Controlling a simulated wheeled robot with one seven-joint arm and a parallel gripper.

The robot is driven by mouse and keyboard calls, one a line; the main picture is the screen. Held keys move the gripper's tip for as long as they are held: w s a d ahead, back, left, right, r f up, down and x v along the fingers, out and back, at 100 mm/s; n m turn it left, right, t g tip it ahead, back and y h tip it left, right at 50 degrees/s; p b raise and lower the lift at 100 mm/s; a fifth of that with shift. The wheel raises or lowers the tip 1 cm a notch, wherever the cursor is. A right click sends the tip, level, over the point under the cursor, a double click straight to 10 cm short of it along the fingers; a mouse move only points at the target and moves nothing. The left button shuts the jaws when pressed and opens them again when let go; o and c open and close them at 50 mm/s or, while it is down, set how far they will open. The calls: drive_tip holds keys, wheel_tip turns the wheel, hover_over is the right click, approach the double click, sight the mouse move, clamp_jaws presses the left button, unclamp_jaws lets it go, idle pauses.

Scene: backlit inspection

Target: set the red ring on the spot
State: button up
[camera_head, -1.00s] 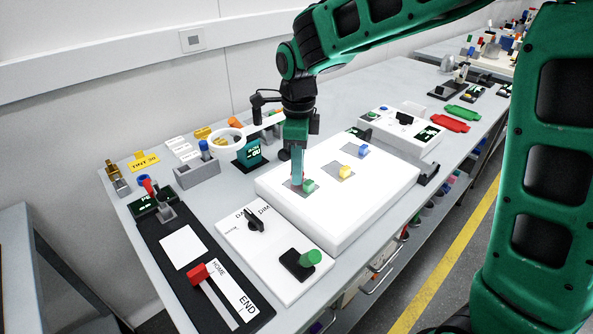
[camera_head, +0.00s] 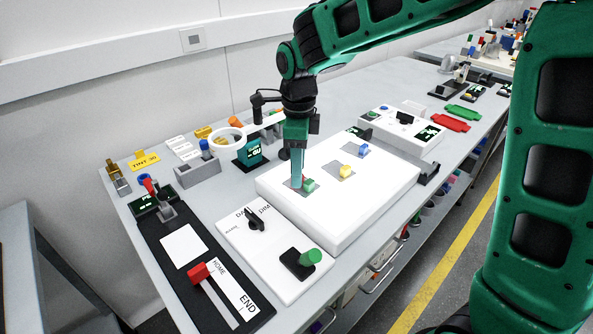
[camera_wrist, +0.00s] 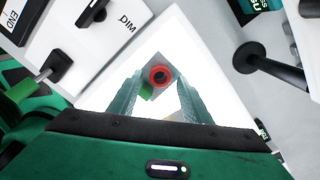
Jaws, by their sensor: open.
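The red ring (camera_wrist: 161,76) shows in the wrist view between and just beyond my fingertips, over a grey square patch on a bright white panel. Its centre looks dark. A green block (camera_wrist: 147,92) sits beside it, partly behind my left finger. My gripper (camera_wrist: 158,90) is open, its two fingers apart on either side of the ring; I cannot tell whether they touch it. In the head view my gripper (camera_head: 297,185) points down at the near grey patch, next to the green block (camera_head: 309,185), and mostly hides the ring. I cannot make out the spot for certain.
The white light panel (camera_head: 330,225) also bears a yellow block (camera_head: 346,172) and a blue block (camera_head: 363,150).

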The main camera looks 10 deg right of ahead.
wheel_tip(320, 180, up, 11)
drive_tip(key=s+d+n, duration=0.3)
drive_tip(key=d, duration=0.8)
drive_tip(key=s+d+f+n, duration=0.2)
drive_tip(key=s+d+n, duration=0.1)
drive_tip(key=s+d, duration=0.45)
drive_tip(key=s+d+f+n, duration=0.35)
drive_tip(key=s+d, duration=0.25)
drive_tip(key=d, duration=0.3)
drive_tip(key=s+d+f+n, duration=0.1)
drive_tip(key=s+f+n, duration=0.1)
drive_tip(key=s, duration=0.3)
drive_tip(key=s+d+f+n, duration=0.2)
drive_tip(key=s+n, duration=0.1)
drive_tip(key=s, duration=0.3)
drive_tip(key=shift+s+d, duration=0.25)
drive_tip(key=shift+d, duration=0.05)
drive_tip(key=shift+f, duration=0.1)
drive_tip(key=shift+w+f, duration=0.25)
drive_tip(key=shift+w, duration=0.4)
